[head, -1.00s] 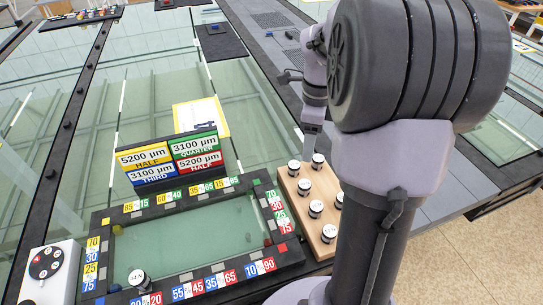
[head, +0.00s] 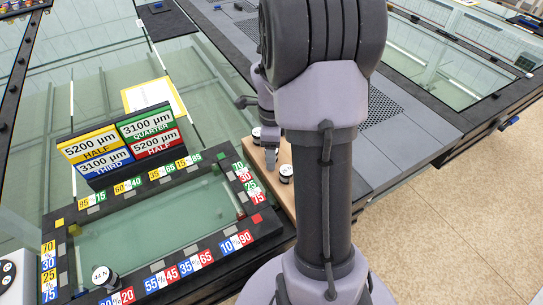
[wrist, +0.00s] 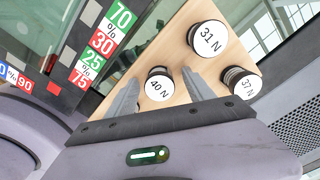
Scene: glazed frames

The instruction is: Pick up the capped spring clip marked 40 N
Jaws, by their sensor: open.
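The capped spring clip marked 40 N (wrist: 160,86) stands on a pale wooden board (wrist: 178,38), its white cap facing the wrist camera. In the wrist view my gripper (wrist: 160,77) is open, with one finger on each side of this clip and no visible grip on it. The depth between fingertips and cap is hard to tell. In the head view my gripper (head: 270,160) is over the board (head: 283,196); my arm hides much of the board, and I cannot tell the 40 N clip there.
Clips marked 31 N (wrist: 208,37) and 37 N (wrist: 241,82) stand close by on the board, the 37 N one near my right finger. A black-framed glass tray (head: 160,226) with coloured number labels lies left of the board. Another capped clip (head: 104,277) stands at its near left corner.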

